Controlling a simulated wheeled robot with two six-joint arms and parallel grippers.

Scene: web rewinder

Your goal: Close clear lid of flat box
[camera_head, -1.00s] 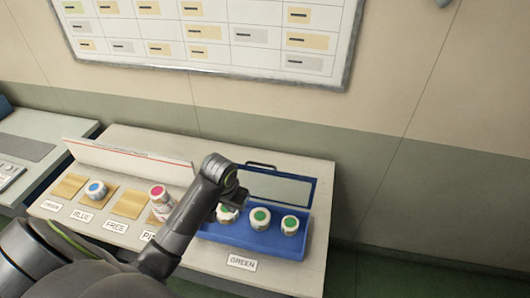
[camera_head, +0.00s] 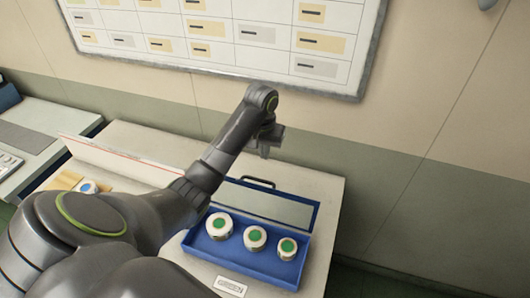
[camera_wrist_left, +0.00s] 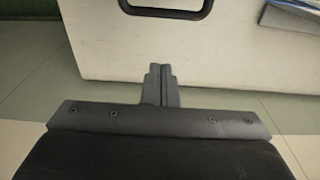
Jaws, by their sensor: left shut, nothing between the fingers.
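The flat blue box (camera_head: 232,262) stands on the white table with its clear lid (camera_head: 262,203) open, tilted up along the back side. The lid has a blue frame and a dark handle (camera_head: 258,181) at its top edge. My right gripper is not seen.
A label card (camera_head: 230,287) lies in front of the box. A white panel with a red line (camera_head: 100,150) and a blue-topped item (camera_head: 88,187) are at the left, partly behind my arm. A whiteboard (camera_head: 230,35) hangs on the back wall. The table right of the box (camera_head: 325,215) is clear.

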